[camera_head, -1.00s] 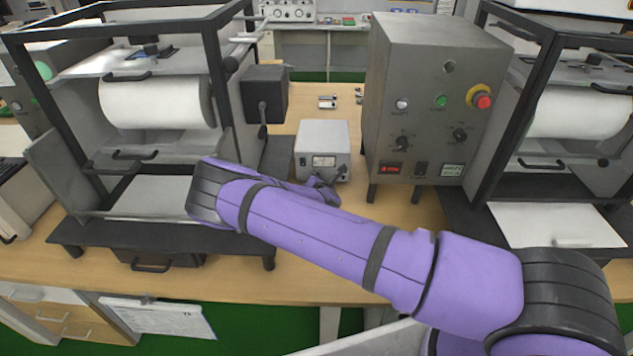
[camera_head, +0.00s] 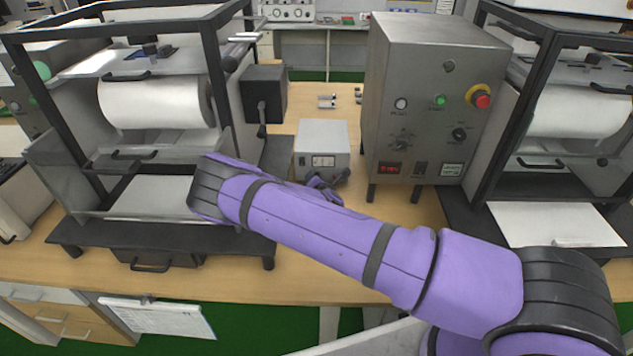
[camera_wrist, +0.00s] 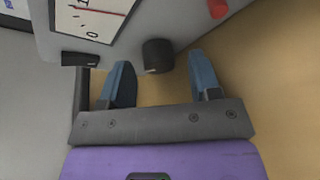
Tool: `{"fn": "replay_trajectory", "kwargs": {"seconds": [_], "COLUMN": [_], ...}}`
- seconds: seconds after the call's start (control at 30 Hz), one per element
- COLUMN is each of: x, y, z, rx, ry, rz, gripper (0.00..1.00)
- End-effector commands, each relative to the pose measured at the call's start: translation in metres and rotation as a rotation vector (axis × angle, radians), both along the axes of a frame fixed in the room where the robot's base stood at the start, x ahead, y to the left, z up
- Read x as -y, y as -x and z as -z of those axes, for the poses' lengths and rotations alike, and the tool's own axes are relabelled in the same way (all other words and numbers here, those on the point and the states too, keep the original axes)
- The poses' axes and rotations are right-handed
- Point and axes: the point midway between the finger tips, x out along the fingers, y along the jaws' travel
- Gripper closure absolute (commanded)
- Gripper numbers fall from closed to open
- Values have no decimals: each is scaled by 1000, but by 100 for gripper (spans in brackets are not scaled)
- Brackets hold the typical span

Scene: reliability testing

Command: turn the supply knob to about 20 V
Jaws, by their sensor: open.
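The supply is a small pale box (camera_head: 322,136) on the bench in the middle of the head view, with a meter on its front. In the wrist view its meter (camera_wrist: 92,16) shows in part at the top left, tilted, with a red needle. The dark round supply knob (camera_wrist: 157,55) sticks out of the front panel. My gripper (camera_wrist: 162,80) is open, its two blue fingertips on either side of the knob's lower end with gaps. I cannot tell whether they touch it. In the head view my purple wrist hides the supply's lower front.
A black lever-like part (camera_wrist: 80,59) and a red part (camera_wrist: 217,8) sit on the same panel. A tall grey control cabinet (camera_head: 420,110) stands right of the supply. A black-framed machine (camera_head: 215,80) stands left.

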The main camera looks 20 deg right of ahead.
Motion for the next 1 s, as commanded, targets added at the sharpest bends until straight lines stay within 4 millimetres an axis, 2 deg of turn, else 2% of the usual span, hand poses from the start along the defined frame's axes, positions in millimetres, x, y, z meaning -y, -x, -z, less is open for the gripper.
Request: {"fn": "replay_trajectory", "kwargs": {"seconds": [0.4, 0.53, 0.7, 1.0], "x": [-6, -8, -9, -9], "y": [69, 85, 96, 98], "z": [-21, -26, -30, -30], "rx": [-2, -2, -1, -1], "ry": [1, 1, 0, 0], "rz": [0, 0, -1, -1], "gripper": [43, 43, 43, 43]}}
